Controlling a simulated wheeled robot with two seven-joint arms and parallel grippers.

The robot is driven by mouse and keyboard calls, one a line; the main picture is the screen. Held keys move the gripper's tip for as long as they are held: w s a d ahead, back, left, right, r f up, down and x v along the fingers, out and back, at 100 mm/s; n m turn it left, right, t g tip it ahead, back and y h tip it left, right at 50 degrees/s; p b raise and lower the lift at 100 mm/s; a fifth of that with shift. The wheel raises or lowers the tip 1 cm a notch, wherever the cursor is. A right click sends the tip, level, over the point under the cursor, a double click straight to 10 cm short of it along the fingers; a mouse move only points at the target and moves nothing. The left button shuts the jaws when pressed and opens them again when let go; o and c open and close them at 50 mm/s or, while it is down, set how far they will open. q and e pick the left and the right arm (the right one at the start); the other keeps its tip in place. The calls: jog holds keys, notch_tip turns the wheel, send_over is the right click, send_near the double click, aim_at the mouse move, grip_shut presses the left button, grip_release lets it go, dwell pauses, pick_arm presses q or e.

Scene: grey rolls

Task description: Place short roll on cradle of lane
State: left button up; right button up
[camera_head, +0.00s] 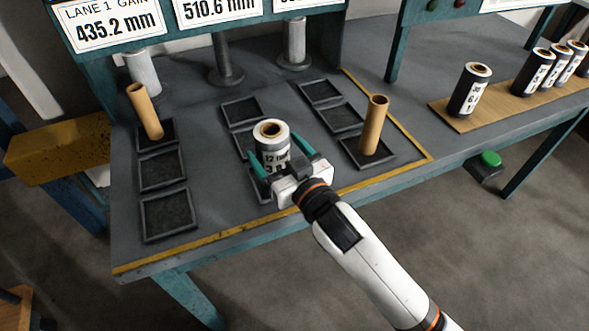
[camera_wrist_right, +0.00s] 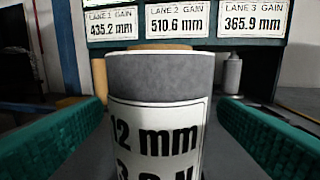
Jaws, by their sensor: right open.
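A grey roll with a cardboard core and a white "12 mm" label (camera_head: 273,136) stands upright in the middle lane. It fills the middle of the right wrist view (camera_wrist_right: 155,100). My right gripper (camera_head: 275,147) is open, with one green finger on each side of this roll. In the wrist view, gaps show between roll and fingers. Dark square cradles lie in three lanes: left (camera_head: 145,172), middle (camera_head: 224,110) and right (camera_head: 302,92). The roll hides part of the middle lane's near cradles, so its exact seat is unclear. My left gripper is out of view.
A brown tube (camera_head: 146,112) stands in the left lane's far cradle, another (camera_head: 373,125) in the right lane's near cradle. Several black labelled rolls (camera_head: 470,90) stand on a wooden board (camera_head: 445,113) at right. Gain signs (camera_head: 110,24) hang behind. The left lane's two nearer cradles are empty.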

jog(key=v, duration=0.8)
